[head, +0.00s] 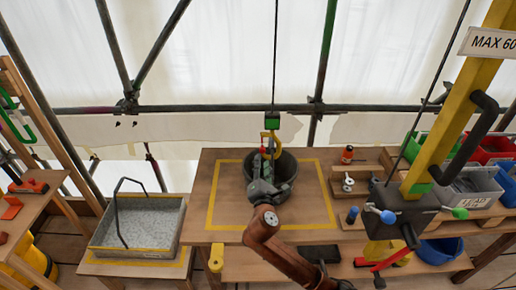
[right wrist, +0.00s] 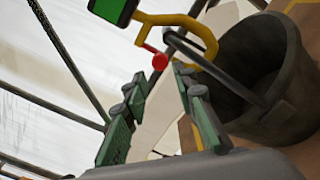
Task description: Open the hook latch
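A yellow hook (head: 271,138) hangs under a green block (head: 272,121) on a dark cable, above a dark bucket (head: 286,170). In the right wrist view the hook (right wrist: 210,38) curves around the bucket's grey handle (right wrist: 225,77). A red knob (right wrist: 160,62) sits beside the hook, apparently part of its latch. My right gripper (right wrist: 162,82) is open, its two green-padded fingers apart, with the red knob just beyond and between the tips. I cannot tell whether they touch it. The latch's other parts are hard to make out. My left gripper is not in view.
The bucket stands on a wooden table inside a yellow outline (head: 323,190). A grey tray with a handle (head: 140,228) stands at left. A yellow post (head: 455,95) with a winch-like box (head: 402,205), bottles and coloured bins stand at right. Scaffold poles cross behind.

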